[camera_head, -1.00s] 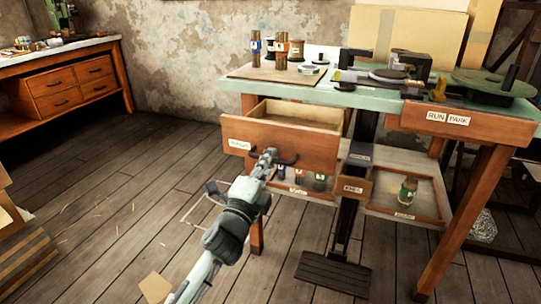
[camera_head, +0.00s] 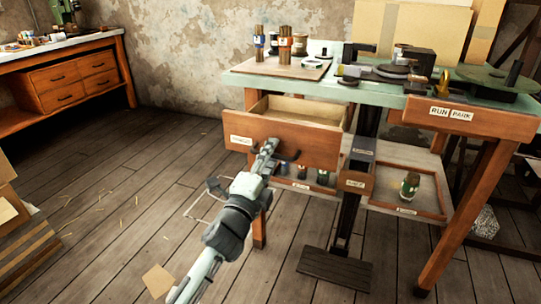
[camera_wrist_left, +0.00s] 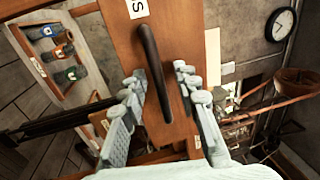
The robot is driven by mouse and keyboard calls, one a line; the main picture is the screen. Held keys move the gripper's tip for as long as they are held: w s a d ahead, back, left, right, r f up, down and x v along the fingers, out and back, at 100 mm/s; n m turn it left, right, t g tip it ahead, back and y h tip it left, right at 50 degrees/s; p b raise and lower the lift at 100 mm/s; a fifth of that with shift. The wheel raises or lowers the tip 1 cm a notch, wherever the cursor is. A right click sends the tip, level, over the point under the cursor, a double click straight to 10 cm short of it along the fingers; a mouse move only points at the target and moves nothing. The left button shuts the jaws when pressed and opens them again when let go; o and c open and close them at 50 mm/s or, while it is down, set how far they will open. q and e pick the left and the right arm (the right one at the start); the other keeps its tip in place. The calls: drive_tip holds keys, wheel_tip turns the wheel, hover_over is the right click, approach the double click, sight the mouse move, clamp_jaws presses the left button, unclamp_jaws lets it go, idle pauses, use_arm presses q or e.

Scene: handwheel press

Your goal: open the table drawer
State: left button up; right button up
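The table drawer (camera_head: 280,141) has a wooden front and stands pulled out of the work table, with its pale inside (camera_head: 298,110) showing. Its dark bar handle (camera_head: 288,156) also shows in the left wrist view (camera_wrist_left: 152,70). My left gripper (camera_head: 269,147) is at the drawer front by the handle. In the left wrist view its fingers (camera_wrist_left: 158,80) are spread on either side of the handle, with a visible gap on each side. The gripper is open around the handle, not clamped on it. My right gripper is not in view.
The green tabletop (camera_head: 375,92) carries jars, a board and press parts. Below are a lower shelf with a jar (camera_head: 410,185) and a dark foot pedal (camera_head: 336,269). A side bench (camera_head: 60,75) stands at the left. The floor between is mostly free.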

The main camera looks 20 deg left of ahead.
use_arm(q)
drive_tip(key=shift+s, duration=0.1)
drive_tip(key=s+f, duration=0.2)
drive_tip(key=s, duration=0.9)
drive_tip(key=shift+s+a, duration=0.2)
drive_tip(key=shift+s, duration=0.1)
drive_tip(key=shift+f, duration=0.1)
